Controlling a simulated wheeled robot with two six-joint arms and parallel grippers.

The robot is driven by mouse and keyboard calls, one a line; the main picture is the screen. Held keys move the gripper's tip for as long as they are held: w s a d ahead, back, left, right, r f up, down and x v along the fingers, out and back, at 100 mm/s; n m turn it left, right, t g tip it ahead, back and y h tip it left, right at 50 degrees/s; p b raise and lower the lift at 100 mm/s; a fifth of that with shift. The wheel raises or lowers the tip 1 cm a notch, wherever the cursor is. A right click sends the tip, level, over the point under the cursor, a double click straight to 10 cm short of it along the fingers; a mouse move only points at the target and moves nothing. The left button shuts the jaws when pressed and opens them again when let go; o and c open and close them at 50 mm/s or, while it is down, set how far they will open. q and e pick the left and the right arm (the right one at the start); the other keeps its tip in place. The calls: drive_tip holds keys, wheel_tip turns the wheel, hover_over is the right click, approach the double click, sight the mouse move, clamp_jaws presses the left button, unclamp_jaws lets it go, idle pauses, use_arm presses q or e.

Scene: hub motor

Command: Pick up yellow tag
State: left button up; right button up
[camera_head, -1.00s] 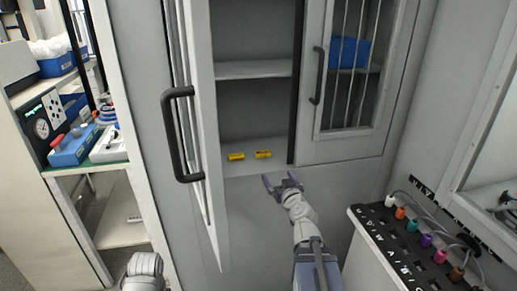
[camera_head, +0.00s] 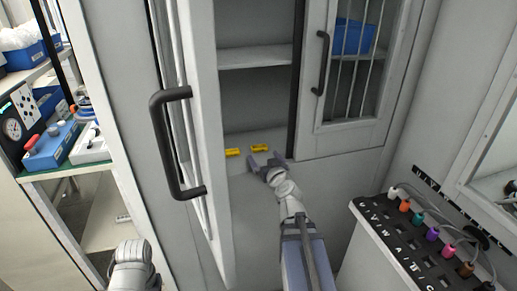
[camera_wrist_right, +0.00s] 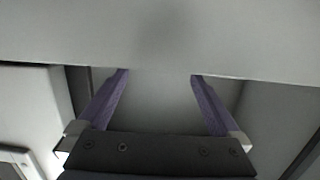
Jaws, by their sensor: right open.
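Two small yellow tags lie on the bottom shelf of the open cabinet in the head view, a left tag (camera_head: 233,152) and a right tag (camera_head: 259,148). My right gripper (camera_head: 266,160) is open and empty, just in front of the shelf's front edge, below the right tag in the picture. In the right wrist view the two purple fingers (camera_wrist_right: 160,76) are spread apart with a plain grey surface ahead; no tag shows there. My left gripper is out of view; only a part of my left arm shows at the bottom left.
The open cabinet door with a black handle (camera_head: 172,145) stands left of my right arm. A barred door (camera_head: 350,75) on the right is closed, with a blue bin (camera_head: 352,37) behind it. A panel with coloured plugs (camera_head: 410,245) is at lower right.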

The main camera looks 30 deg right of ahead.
sight(260, 148)
drive_tip(key=shift+d+r+x, duration=0.1)
drive_tip(key=shift+d+x, duration=0.05)
drive_tip(key=shift+x, duration=1.05)
drive_tip(key=shift+d+r+x, duration=0.1)
drive_tip(key=shift+x, duration=1.05)
drive_tip(key=shift+d+r+x, duration=0.1)
drive_tip(key=shift+d+x, duration=0.05)
drive_tip(key=shift+x, duration=1.05)
drive_tip(key=shift+s, duration=0.1)
drive_tip(key=shift+c, duration=0.2)
drive_tip(key=c, duration=1.2)
drive_tip(key=shift+r, duration=0.1)
wheel_tip(260, 148, up, 10)
drive_tip(key=p, duration=0.9)
drive_tip(key=shift+a+p, duration=0.1)
drive_tip(key=shift+p, duration=0.25)
